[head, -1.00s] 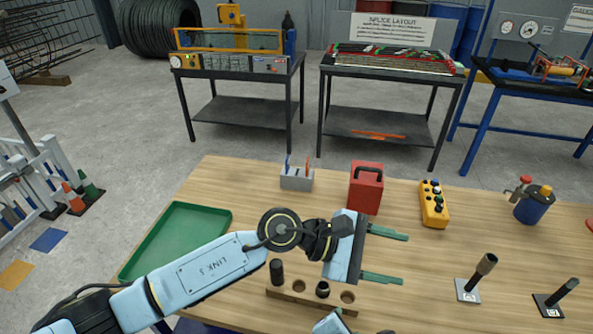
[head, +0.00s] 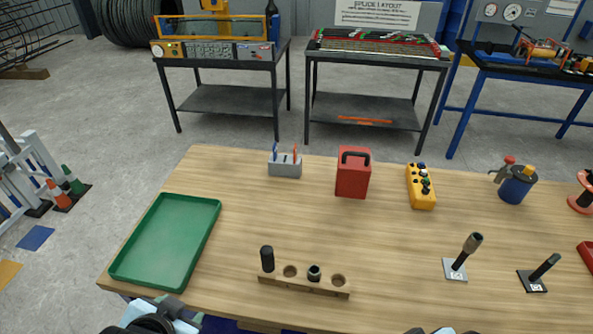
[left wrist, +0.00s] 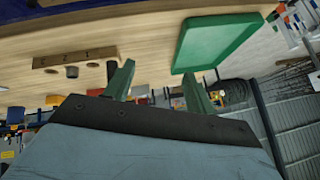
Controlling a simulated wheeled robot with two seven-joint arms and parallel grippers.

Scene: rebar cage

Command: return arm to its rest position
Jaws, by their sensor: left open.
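My left arm shows only at the bottom edge of the head view, and its gripper is out of that view. In the left wrist view my left gripper (left wrist: 161,88) has its two green fingers apart with nothing between them. It is clear of the table, with the wooden block and green tray seen beyond the fingers. A small part of my right arm shows at the bottom edge of the head view. My right gripper is not recognisable in either view.
The wooden table (head: 240,225) holds a green tray (head: 168,240), a wooden holed block (head: 303,285) with dark cylinders, a red box (head: 353,176), a yellow control box (head: 420,187), a grey pen holder (head: 285,167), a blue can (head: 516,188) and two rods on plates (head: 455,269). The table middle is clear.

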